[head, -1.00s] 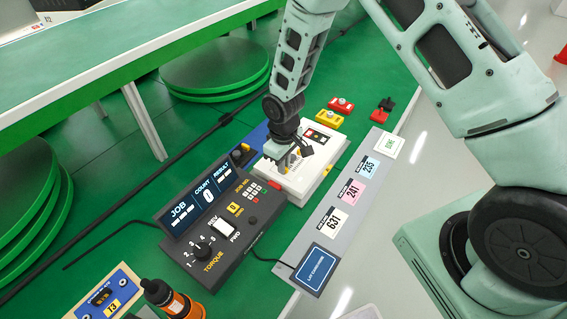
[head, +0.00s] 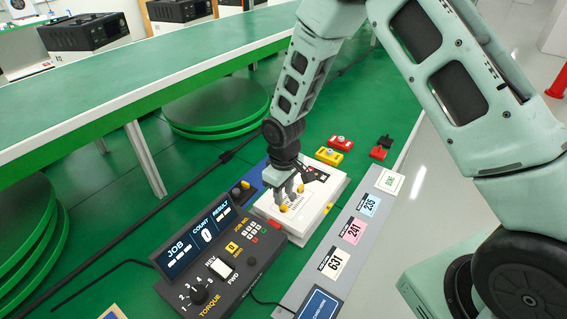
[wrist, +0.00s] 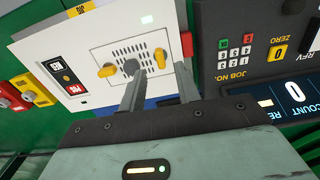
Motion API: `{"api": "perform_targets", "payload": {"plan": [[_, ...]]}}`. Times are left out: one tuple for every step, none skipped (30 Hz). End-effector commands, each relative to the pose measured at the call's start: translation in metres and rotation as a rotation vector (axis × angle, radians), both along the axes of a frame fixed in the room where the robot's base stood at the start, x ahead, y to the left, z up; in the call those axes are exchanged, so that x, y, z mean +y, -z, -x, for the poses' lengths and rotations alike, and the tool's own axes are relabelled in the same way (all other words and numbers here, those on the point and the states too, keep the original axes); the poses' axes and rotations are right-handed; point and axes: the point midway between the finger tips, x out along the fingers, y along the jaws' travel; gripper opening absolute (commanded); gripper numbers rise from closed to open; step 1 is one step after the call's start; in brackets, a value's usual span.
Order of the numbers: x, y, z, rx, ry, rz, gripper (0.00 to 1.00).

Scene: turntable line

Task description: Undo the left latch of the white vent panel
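The white vent panel (wrist: 90,45) is the top of a white box, which also shows in the head view (head: 323,195). It has a slotted grille and two yellow latches. The latch nearer the console (wrist: 160,58) is the left one in the head view (head: 284,208). The other latch (wrist: 106,70) is on the grille's far side. My gripper (wrist: 157,67) is open, fingers pointing at the panel. In the wrist view, the left latch appears between the fingertips. I cannot tell whether either finger touches it. In the head view, my gripper (head: 285,202) is over the panel's near-left part.
A dark torque console (head: 215,255) stands close to the box's left side. A grey strip with number cards (head: 350,232) runs along the right. Red and yellow switch boxes (head: 329,156) sit behind. A black cable crosses the green table on the left.

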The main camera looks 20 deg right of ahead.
Motion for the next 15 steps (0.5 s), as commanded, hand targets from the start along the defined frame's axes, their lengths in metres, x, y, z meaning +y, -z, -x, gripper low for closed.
{"api": "perform_targets", "payload": {"plan": [[0.0,-0.012,-0.001,-0.006,0.001,-0.002,0.33],[0.001,-0.019,-0.001,-0.007,0.001,-0.002,0.33],[0.0,-0.029,-0.002,-0.007,0.002,-0.002,0.33],[0.0,-0.036,-0.002,-0.006,0.001,-0.002,0.33],[0.0,-0.043,-0.001,-0.007,0.001,-0.002,0.33],[0.0,-0.053,-0.001,-0.006,0.0,-0.002,0.33],[0.0,-0.06,-0.001,-0.006,0.0,-0.002,0.33],[0.0,-0.067,-0.001,-0.006,0.001,-0.002,0.33],[0.0,-0.076,-0.001,-0.006,0.001,-0.002,0.33],[0.0,-0.082,-0.001,-0.006,0.001,-0.002,0.33],[0.0,-0.089,-0.001,-0.005,0.001,-0.002,0.33],[0.0,-0.096,-0.001,-0.005,0.0,-0.001,0.33],[0.0,-0.102,-0.001,-0.004,0.0,-0.001,0.33],[0.0,-0.107,-0.001,-0.005,0.0,-0.002,0.33],[0.0,-0.113,-0.001,-0.003,0.0,-0.001,0.33]]}}
